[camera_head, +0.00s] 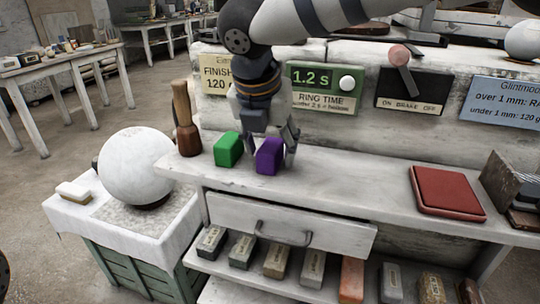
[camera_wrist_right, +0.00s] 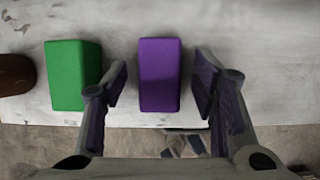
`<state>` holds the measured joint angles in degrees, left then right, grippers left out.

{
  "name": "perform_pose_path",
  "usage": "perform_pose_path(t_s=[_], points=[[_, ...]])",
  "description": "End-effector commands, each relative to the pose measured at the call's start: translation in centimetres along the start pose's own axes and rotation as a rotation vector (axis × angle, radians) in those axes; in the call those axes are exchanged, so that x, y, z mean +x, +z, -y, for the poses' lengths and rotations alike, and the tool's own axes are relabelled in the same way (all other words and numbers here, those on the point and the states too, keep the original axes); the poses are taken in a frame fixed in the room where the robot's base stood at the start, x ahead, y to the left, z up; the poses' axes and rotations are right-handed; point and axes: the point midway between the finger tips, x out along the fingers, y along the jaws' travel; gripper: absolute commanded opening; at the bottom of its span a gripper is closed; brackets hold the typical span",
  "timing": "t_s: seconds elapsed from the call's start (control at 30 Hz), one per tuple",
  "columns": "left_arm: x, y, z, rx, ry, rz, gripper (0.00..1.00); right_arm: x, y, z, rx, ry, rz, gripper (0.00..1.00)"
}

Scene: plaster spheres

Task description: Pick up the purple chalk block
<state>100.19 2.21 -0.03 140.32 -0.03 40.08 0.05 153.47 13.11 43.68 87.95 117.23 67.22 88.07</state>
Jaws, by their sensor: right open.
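The purple chalk block (camera_head: 269,156) stands on the white shelf top near its front edge. In the right wrist view the purple chalk block (camera_wrist_right: 159,74) lies between the two open fingers, with a gap on each side. My right gripper (camera_head: 268,146) points down over the block, its fingers on either side of it; it also shows in the right wrist view (camera_wrist_right: 160,88). A green block (camera_head: 228,149) stands just left of the purple one and also shows in the right wrist view (camera_wrist_right: 74,75), close outside the left finger. My left gripper is not in view.
A wooden-handled tool (camera_head: 186,120) stands left of the green block. A white sphere (camera_head: 138,167) sits on a cloth-covered crate at left. A red pad (camera_head: 445,190) lies at right on the shelf. The shelf between purple block and pad is clear. Signs stand behind.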

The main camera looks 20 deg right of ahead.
Motion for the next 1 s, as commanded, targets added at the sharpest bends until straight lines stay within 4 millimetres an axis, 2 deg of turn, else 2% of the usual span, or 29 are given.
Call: perform_pose_path(t_s=[0.03,0.2,0.27,0.53,0.63,0.73,0.93,1.0], points=[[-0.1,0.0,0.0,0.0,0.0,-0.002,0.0,-0.1,0.0,0.0,0.001,0.001,0.001,0.49],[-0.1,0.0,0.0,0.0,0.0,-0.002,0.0,-0.1,0.0,0.0,0.0,0.001,0.001,0.1],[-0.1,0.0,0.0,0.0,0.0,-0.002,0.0,-0.1,0.0,0.0,0.0,0.001,0.001,0.0],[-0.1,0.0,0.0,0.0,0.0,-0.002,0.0,-0.3,0.1,0.0,0.001,0.002,0.001,0.0],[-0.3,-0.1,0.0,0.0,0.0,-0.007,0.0,-1.5,0.7,-0.1,0.004,0.005,0.004,0.0],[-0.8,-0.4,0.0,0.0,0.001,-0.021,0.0,-4.3,1.2,-0.1,0.002,0.008,0.008,0.0],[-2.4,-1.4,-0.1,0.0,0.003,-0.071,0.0,-11.8,-1.1,0.1,0.001,0.01,0.014,0.0],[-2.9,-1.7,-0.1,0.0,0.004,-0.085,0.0,-13.4,-3.0,0.2,-0.001,0.008,0.014,0.0]])
